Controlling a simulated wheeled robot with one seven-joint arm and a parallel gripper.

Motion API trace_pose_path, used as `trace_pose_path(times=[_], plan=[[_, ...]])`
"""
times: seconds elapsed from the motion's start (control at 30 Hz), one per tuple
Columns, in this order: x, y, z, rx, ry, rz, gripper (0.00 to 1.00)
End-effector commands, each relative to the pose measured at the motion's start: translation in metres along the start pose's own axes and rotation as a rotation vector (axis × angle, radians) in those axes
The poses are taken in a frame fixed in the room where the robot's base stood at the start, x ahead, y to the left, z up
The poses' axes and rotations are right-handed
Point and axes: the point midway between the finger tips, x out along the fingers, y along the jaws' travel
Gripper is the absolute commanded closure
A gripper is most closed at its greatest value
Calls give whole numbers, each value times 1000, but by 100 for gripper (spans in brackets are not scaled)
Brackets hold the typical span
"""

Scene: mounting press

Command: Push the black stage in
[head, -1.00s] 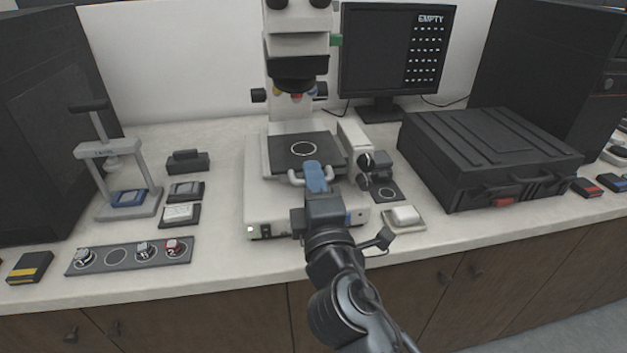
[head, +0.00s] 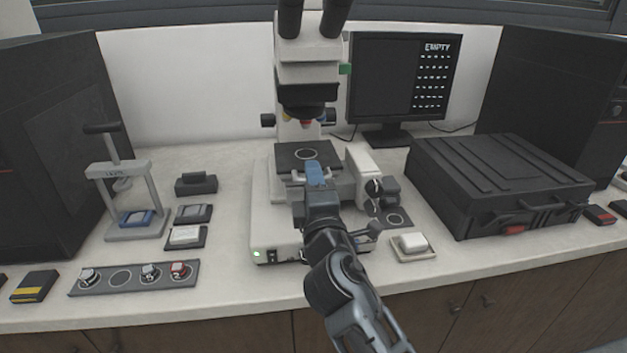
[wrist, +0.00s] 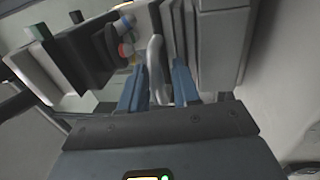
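The black stage (head: 290,159) is a flat dark plate with a light ring, set on the white microscope (head: 262,205) below its objectives. A pale bar handle (head: 297,178) is on the stage's front edge. My gripper (head: 316,174) is at this handle, coming from the front. In the wrist view the handle (wrist: 156,68) stands between the two blue fingers of my gripper (wrist: 157,88), which are closed in around it. The fingers hide part of the handle in the head view. The stage's ring lies roughly under the objectives (head: 306,122).
A monitor (head: 385,85) reading EMPTY stands behind. A black case (head: 500,180) is to the right, and a small press (head: 120,185) to the left. A holder strip (head: 135,279) lies at the front left. Focus knobs (head: 378,192) are just right of my gripper.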

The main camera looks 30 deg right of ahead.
Motion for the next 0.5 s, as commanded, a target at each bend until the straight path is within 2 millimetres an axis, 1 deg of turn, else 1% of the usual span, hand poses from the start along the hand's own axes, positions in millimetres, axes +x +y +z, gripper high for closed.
trace_pose_path(times=[0.17, 0.27, 0.37, 0.5], plan=[[0, 1, 0, 0, -1, 1, 69], [-3, 0, 0, 0, -1, 1, 69], [-13, -1, 0, -1, 0, 2, 69], [-37, -3, 0, -1, 1, 0, 69]])
